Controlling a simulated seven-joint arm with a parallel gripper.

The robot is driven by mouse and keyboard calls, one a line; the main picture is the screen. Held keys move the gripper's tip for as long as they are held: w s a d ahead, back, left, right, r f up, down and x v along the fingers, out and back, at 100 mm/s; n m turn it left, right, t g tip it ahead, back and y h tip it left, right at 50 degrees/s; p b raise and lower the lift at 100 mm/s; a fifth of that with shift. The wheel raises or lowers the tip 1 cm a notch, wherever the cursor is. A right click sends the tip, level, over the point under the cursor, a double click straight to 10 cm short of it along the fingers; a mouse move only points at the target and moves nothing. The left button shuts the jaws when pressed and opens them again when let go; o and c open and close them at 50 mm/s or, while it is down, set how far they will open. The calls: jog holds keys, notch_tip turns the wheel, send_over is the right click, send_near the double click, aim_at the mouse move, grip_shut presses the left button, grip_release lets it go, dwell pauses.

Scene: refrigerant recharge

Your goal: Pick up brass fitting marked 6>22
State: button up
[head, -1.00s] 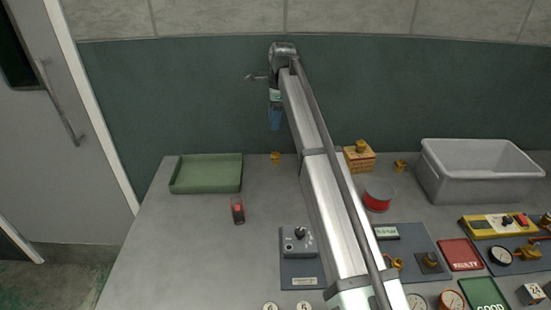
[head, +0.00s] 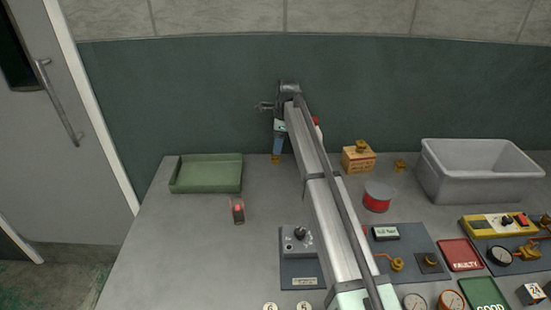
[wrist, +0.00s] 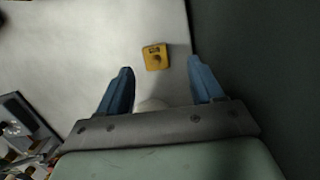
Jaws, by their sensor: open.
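A small brass fitting (wrist: 155,57) lies on the bench in the wrist view, with a dark marking too small to read. It appears between and just beyond the two blue fingertips of my gripper (wrist: 161,65), which is open and empty. In the head view the same fitting (head: 276,160) shows right under the blue fingers of my gripper (head: 277,150), which point down near the back of the bench. I cannot tell the exact gap in height. Another brass fitting (head: 400,165) stands further right, and one (head: 361,146) sits on a wooden block (head: 358,162).
A green tray (head: 206,188) is left of my gripper, with a small dark red-topped item (head: 237,210) in front. A red-sided round tin (head: 377,202) and grey bin (head: 478,188) stand right. The dark green wall (head: 180,100) rises close behind.

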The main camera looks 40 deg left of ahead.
aim_at(275, 157)
jog(key=shift+s+a+f, duration=0.1)
jog(key=shift+s+f, duration=0.05)
jog(key=shift+f, duration=0.75)
jog(key=shift+s+f, duration=0.2)
jog(key=shift+f, duration=0.75)
jog(key=shift+s+a+f, duration=0.1)
jog(key=shift+s+f, duration=0.05)
jog(key=shift+f, duration=0.75)
jog(key=c, duration=1.1)
jog(key=shift+d, duration=0.1)
